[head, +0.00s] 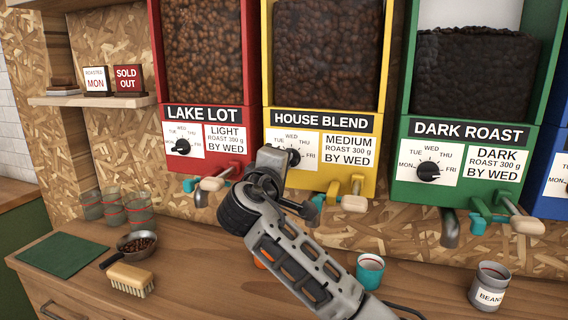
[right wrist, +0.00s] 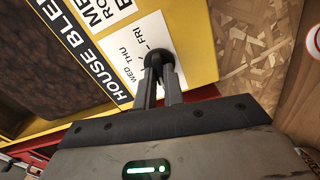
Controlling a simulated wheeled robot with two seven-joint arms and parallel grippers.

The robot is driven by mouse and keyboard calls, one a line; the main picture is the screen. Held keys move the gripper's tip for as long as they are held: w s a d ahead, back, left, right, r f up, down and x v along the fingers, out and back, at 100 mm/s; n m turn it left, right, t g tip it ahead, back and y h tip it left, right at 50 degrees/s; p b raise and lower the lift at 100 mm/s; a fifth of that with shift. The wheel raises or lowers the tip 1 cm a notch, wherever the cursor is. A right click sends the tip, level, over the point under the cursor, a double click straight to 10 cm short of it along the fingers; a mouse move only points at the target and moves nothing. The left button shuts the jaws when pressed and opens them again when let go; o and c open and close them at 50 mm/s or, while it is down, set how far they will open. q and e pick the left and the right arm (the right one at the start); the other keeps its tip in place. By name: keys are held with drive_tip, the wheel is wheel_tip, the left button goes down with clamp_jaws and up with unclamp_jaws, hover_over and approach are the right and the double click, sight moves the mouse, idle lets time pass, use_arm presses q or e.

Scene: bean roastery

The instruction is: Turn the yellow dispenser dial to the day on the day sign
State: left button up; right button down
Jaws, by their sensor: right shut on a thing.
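The yellow dispenser (head: 321,183), labelled HOUSE BLEND, stands in the middle, with a dark round dial (head: 295,156) on its white card. TUE, WED, THU and FRI show around the dial; my gripper covers the lower left of the card. My right gripper (head: 280,158) is shut on this dial. The dial also shows between the fingertips in the right wrist view (right wrist: 158,58), but I cannot tell where its pointer stands. The day sign (head: 96,81) on the shelf at the left reads ROASTED MON. My left gripper is out of view.
A red LAKE LOT dispenser (head: 203,136) and a green DARK ROAST dispenser (head: 463,186) flank the yellow one, each with its own dial. A SOLD OUT sign (head: 130,78) stands beside the day sign. A brush (head: 131,279), a bean scoop (head: 136,245) and cups lie on the counter below.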

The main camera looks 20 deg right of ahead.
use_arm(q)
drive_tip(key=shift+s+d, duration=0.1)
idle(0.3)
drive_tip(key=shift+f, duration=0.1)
use_arm(e)
drive_tip(key=c, duration=1.5)
unclamp_jaws()
